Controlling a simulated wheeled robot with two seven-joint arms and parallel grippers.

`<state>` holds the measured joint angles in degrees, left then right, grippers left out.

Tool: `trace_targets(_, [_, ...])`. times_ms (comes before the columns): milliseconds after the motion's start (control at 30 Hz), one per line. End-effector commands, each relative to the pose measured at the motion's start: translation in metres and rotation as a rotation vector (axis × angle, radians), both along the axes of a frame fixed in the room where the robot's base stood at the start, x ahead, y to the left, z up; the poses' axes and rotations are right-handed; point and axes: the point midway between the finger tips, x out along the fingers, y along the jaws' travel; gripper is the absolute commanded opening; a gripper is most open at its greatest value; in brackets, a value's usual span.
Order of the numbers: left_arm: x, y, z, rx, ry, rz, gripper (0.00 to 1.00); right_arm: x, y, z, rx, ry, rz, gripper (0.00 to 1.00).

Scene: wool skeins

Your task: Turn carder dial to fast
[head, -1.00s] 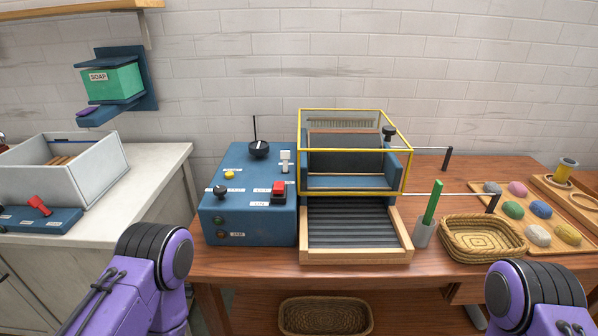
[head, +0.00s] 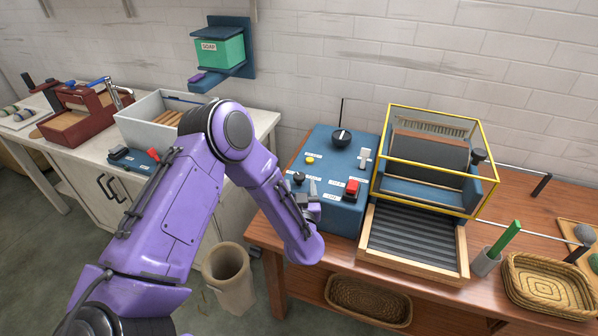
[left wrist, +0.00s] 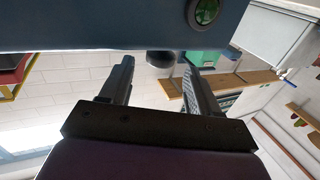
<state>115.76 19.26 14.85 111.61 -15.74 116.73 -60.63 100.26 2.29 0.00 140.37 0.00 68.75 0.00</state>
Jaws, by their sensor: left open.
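The blue carder control box (head: 326,150) stands on the wooden table, left of the carder (head: 420,175). On its top are a large black dial (head: 341,138) with a white mark, at the back, and a smaller black knob (head: 299,178) near the front left. The labels are too small to read. My left gripper (head: 312,203) is open and empty at the box's front, close to the smaller knob. In the left wrist view, the open fingers (left wrist: 157,78) flank a dark rounded shape at the box's edge. My right gripper is out of view.
The box also carries a yellow button (head: 310,160), a red switch (head: 351,188) and a white lever (head: 364,158). A yellow-framed guard covers the carder. A bin (head: 229,280) stands on the floor below my left arm. A basket (head: 550,285) lies at the right.

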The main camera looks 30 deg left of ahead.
Motion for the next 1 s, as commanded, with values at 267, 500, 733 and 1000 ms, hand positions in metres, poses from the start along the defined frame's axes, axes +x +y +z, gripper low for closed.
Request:
trace_targets(267, [0.037,0.027,0.000,0.000,0.002,0.000,0.62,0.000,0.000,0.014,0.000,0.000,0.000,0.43])
trace_targets(500, [0.042,0.031,-0.001,0.000,0.004,-0.002,0.62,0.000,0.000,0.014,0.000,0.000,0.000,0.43])
trace_targets(733, [0.041,0.031,-0.001,-0.001,0.003,-0.001,0.13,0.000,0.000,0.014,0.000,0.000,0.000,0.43])
trace_targets(1000, [0.041,0.031,-0.001,0.000,0.004,-0.014,0.10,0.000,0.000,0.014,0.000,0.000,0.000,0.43])
